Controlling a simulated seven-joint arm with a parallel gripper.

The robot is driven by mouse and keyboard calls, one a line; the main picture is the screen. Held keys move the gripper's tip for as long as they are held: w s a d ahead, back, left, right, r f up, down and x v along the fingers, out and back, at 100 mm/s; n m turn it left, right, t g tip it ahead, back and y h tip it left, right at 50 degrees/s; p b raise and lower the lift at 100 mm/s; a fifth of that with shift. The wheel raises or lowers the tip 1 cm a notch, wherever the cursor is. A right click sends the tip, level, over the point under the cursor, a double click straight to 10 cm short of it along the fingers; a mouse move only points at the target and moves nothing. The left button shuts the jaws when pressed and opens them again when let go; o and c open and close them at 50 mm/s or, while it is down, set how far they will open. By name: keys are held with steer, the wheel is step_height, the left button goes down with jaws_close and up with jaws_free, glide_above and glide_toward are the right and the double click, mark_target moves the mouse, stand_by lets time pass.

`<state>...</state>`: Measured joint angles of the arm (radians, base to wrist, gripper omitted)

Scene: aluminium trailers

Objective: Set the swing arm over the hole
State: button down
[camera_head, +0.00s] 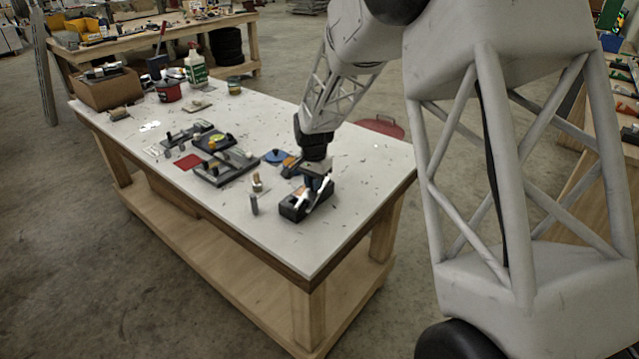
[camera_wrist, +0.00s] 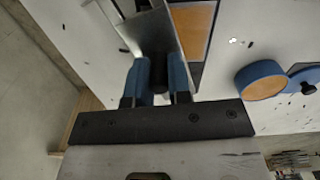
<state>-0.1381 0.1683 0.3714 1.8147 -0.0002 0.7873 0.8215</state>
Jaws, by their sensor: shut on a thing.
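My gripper (camera_head: 316,172) is over the front right part of the white table, at a dark block (camera_head: 292,212) with silvery metal parts. In the wrist view my gripper (camera_wrist: 159,82) has its two blue fingers closed on a dark, narrow part, with a grey metal plate (camera_wrist: 152,30) extending beyond them. I take this held piece to be the swing arm. An orange panel with a dark edge (camera_wrist: 194,32) lies beside the plate. I cannot make out the hole; the gripper and plate may hide it. Whether the held piece touches the block I cannot tell.
A blue round piece with an orange top (camera_wrist: 263,82) and a blue disc (camera_head: 275,156) are near my gripper. Small upright cylinders (camera_head: 254,205) stand left of the block. Dark fixtures (camera_head: 222,168) and a red square (camera_head: 188,161) lie farther left. The table's front right is clear.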

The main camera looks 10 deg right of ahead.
steer(key=shift+w+a+m, duration=0.3)
steer(key=shift+a+m, duration=0.1)
steer(key=shift+m, duration=0.5)
steer(key=shift+w+a+m, duration=0.3)
steer(key=shift+a+m, duration=0.05)
steer(key=shift+m, duration=0.55)
steer(key=c, duration=1.1)
jaws_free()
steer(key=shift+o, duration=0.2)
step_height(320, 180, up, 8)
steer(key=shift+f, duration=0.1)
